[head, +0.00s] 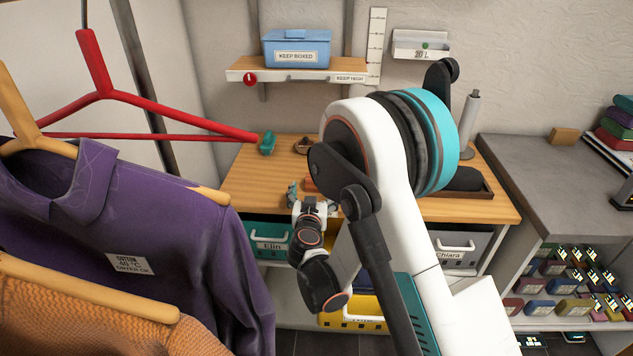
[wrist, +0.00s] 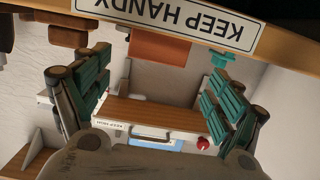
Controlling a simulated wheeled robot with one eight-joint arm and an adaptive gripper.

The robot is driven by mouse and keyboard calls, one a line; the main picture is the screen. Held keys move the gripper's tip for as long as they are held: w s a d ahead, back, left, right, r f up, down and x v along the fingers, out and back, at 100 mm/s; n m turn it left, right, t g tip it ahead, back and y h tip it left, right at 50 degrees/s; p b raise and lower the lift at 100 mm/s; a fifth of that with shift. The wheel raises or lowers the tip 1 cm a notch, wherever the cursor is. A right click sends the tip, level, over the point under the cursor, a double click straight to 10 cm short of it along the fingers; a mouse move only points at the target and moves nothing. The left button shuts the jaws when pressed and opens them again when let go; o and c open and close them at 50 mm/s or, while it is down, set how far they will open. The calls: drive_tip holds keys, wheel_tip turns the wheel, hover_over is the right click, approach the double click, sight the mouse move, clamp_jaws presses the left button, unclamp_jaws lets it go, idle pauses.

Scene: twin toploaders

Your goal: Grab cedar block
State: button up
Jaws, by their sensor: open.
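An orange-brown block (head: 311,185), likely the cedar block, lies on the wooden tabletop (head: 250,180), partly hidden by my arm in the head view. In the wrist view, which is upside down, the block (wrist: 160,48) shows behind the tabletop's front edge, between and beyond my fingers. My gripper (head: 310,206) is at the front edge of the tabletop, close in front of the block. In the wrist view my gripper (wrist: 158,68) has its two teal-padded fingers wide apart with nothing between them.
A teal object (head: 267,144) and a small dark brown object (head: 302,146) stand behind the block. A shelf (head: 320,76) with a blue box (head: 297,50) hangs above. Garments on hangers (head: 150,240) crowd the left. Another tan block (head: 563,135) lies on the grey counter.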

sight(317, 183)
drive_tip(key=w, duration=0.2)
drive_tip(key=shift+w+f+b, duration=0.25)
drive_tip(key=shift+w+b, duration=0.05)
drive_tip(key=shift+w, duration=0.05)
drive_tip(key=w, duration=0.1)
drive_tip(key=w+b, duration=0.2)
drive_tip(key=w, duration=0.1)
drive_tip(key=shift+d+f, duration=0.35)
drive_tip(key=shift+d, duration=0.05)
drive_tip(key=shift+w, duration=0.6)
drive_tip(key=c, duration=1.2)
